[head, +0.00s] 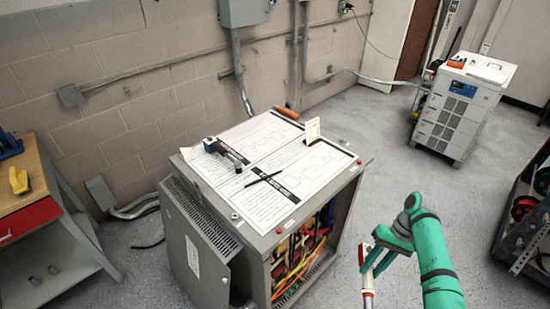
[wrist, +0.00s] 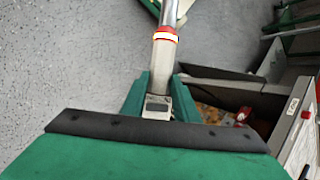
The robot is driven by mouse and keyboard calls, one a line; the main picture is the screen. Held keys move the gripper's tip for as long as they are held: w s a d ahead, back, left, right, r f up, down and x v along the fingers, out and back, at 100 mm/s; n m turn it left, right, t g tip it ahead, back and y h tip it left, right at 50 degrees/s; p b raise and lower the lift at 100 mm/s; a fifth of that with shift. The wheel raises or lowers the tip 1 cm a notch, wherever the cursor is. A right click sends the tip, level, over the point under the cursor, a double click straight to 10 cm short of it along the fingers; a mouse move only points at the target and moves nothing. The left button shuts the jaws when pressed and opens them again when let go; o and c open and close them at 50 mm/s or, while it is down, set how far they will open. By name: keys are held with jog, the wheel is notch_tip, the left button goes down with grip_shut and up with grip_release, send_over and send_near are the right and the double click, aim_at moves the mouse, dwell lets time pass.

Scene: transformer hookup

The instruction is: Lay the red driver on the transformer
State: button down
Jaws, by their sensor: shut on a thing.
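The transformer (head: 200,250) is a grey cabinet with an open front full of coloured cables and printed sheets on its flat top. My gripper (head: 376,257) is to the right of it, apart from it, and is shut on a slim tool, seemingly the red driver (head: 368,294), which hangs downward. In the wrist view, my gripper (wrist: 158,98) holds the driver (wrist: 163,58) between its fingers. Part of the transformer (wrist: 298,140) shows at the right of the wrist view.
On the transformer's top lie a blue-grey tool (head: 224,152), a black pen-like item (head: 263,178), an orange-handled tool (head: 289,113) and a small pale card (head: 312,130). Bare sheet lies between them. A workbench (head: 45,215) stands left, a white unit (head: 455,105) and a dark cart (head: 520,215) right.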

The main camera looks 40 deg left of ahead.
jog(key=w+a+r+n+t+h, duration=0.1)
jog(key=a+r+n+t+h, duration=0.15)
jog(key=a+r+n, duration=0.45)
jog(key=w+a+r+n+t+h, duration=0.1)
jog(key=a+r+n+h, duration=0.4)
jog(key=r, duration=0.5)
jog(key=s+a+r+n+t+y, duration=0.65)
jog(key=s+a+r+n, duration=0.3)
jog(key=n, duration=0.65)
jog(key=shift+h, duration=0.4)
jog(key=w+a+f, duration=0.2)
jog(key=w+f, duration=0.1)
jog(key=w, duration=0.1)
jog(key=w+a+f, duration=0.2)
jog(key=w+f, duration=0.1)
jog(key=w+a+f, duration=0.2)
jog(key=w+f, duration=0.1)
jog(key=w, duration=0.1)
jog(key=shift+w, duration=0.3)
jog(key=shift+w+f, duration=0.25)
jog(key=shift+f, duration=0.15)
jog(key=shift+w+a+f, duration=0.1)
jog(key=shift+a+f, duration=0.35)
jog(key=shift+a, duration=0.1)
jog(key=shift+d+f, duration=0.15)
jog(key=shift+f, duration=1.25)
